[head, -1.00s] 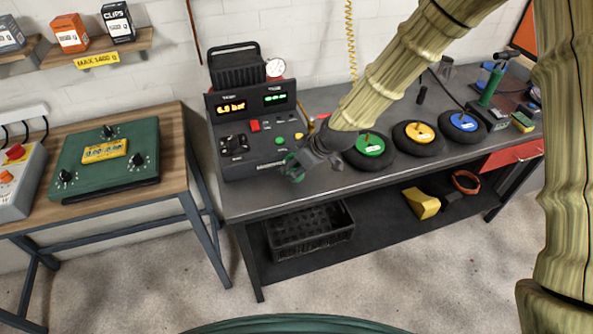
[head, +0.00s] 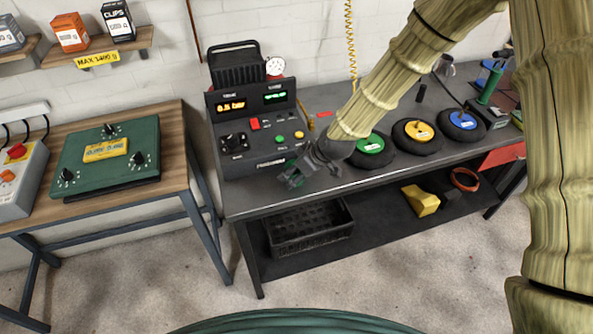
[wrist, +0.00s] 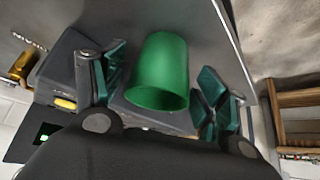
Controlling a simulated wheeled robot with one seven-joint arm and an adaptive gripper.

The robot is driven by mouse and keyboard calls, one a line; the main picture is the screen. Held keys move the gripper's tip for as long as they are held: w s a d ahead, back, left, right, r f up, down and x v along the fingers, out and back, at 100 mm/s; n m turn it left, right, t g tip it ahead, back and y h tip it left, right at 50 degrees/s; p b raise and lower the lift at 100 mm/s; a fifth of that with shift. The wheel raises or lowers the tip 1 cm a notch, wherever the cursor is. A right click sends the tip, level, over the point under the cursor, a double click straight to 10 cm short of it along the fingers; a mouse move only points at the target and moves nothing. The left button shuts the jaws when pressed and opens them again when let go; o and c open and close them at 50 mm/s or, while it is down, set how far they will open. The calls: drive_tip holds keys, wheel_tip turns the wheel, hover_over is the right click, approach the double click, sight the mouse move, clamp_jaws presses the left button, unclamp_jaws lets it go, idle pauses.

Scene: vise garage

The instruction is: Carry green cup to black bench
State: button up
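In the wrist view the green cup (wrist: 160,70) is between the two fingers of my gripper (wrist: 159,88). Its mouth faces the camera, and its far end is towards the grey top of the black bench (head: 330,185). The fingers are wide apart, with narrow gaps visible beside the cup. In the head view my gripper (head: 291,174) is low over the bench's left part, in front of the control unit. The cup is mostly hidden there by my gripper. I cannot tell whether its base touches the bench.
The control unit (head: 255,130) stands close behind my gripper. Green (head: 371,146), yellow (head: 420,132) and blue (head: 463,121) topped black discs lie to the right. A black crate (head: 310,232) is on the lower shelf. A wooden table (head: 172,150) stands left, with a gap between.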

drive_tip(key=shift+s+d+r, duration=0.1)
drive_tip(key=shift+d+r, duration=0.1)
drive_tip(key=shift+r, duration=0.35)
drive_tip(key=b+v, duration=0.1)
drive_tip(key=v, duration=1)
drive_tip(key=shift+b, duration=0.4)
drive_tip(key=shift+s, duration=0.15)
drive_tip(key=s+d+f+m+g+h, duration=0.1)
drive_tip(key=s+d+f+m, duration=0.25)
drive_tip(key=s+f, duration=0.55)
drive_tip(key=s+d+f+m+g+h, duration=0.1)
drive_tip(key=s+d+f+m, duration=0.3)
drive_tip(key=f, duration=0.8)
drive_tip(key=s+d+f+m+h, duration=0.1)
drive_tip(key=s+d+f, duration=0.2)
drive_tip(key=s, duration=0.4)
drive_tip(key=s+d+f+m+g+h, duration=0.1)
drive_tip(key=s+d+f, duration=0.2)
drive_tip(key=s, duration=0.4)
drive_tip(key=s+d+f+m+g+h, duration=0.1)
drive_tip(key=s+d+f, duration=0.3)
drive_tip(key=s, duration=0.4)
drive_tip(key=shift+f, duration=0.85)
